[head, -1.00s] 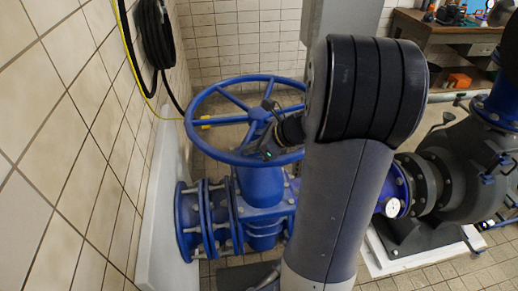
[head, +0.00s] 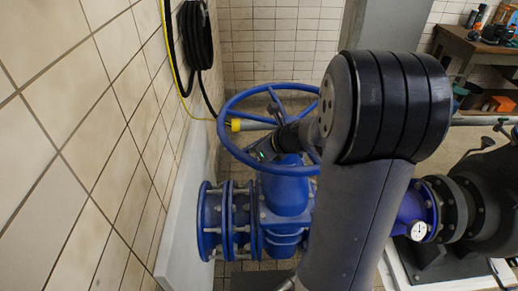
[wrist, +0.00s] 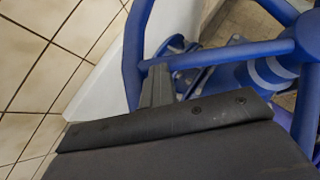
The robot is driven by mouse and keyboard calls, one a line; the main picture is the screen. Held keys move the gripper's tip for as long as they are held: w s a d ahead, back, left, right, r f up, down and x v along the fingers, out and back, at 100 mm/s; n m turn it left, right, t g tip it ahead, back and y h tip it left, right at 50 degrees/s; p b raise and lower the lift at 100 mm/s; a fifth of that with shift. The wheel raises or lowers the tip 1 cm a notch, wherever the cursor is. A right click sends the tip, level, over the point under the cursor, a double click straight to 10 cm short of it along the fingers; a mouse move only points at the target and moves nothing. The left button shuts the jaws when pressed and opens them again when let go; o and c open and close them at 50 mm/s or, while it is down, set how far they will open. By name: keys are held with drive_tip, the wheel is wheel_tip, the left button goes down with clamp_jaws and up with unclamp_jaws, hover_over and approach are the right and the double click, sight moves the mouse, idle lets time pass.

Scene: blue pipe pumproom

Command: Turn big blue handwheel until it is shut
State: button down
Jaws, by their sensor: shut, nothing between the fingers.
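The big blue handwheel (head: 222,139) lies roughly flat on top of the blue valve (head: 285,195), left of the middle in the head view. My arm hides its right side. My gripper (head: 263,152) is over the near-left part of the wheel, close to the rim and hub. In the wrist view its shut, empty fingers (wrist: 158,78) point down beside a blue spoke (wrist: 220,53), just inside the rim (wrist: 134,60). I cannot tell whether they touch the spoke.
A tiled wall (head: 80,120) stands close on the left, with a coiled black hose (head: 196,40). A yellow connector (head: 236,125) shows at the wheel's left. A dark pump (head: 485,200) and a gauge (head: 418,231) are on the right. A workbench (head: 475,50) stands behind.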

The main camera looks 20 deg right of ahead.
drive_tip(key=shift+s+a+f, duration=0.1)
drive_tip(key=shift+s+f, duration=0.05)
drive_tip(key=shift+f, duration=0.1)
